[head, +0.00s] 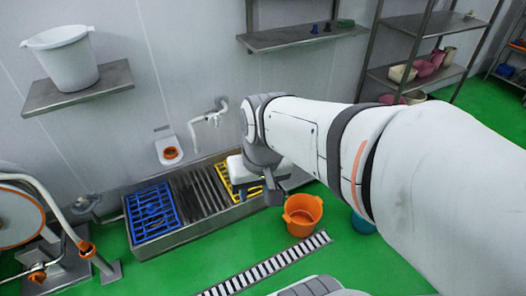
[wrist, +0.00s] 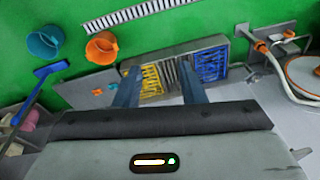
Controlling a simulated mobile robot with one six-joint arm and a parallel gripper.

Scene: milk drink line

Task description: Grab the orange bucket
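The orange bucket (head: 302,215) stands upright on the green floor, just in front of the metal trough, right of my gripper (head: 272,190) in the head view. In the wrist view the orange bucket (wrist: 102,48) is at the upper left, apart from the fingers. My gripper (wrist: 159,75) shows two fingers spread wide with nothing between them. It is over the trough's yellow-grate end, beside the bucket. My arm covers part of the area right of the bucket in the head view.
A teal bucket (wrist: 45,40) stands near the orange one, partly hidden by my arm in the head view. A metal trough (head: 190,235) with blue (head: 152,210) and yellow (head: 238,180) grates lies along the wall. A floor drain (head: 265,268) runs in front; green floor there is clear.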

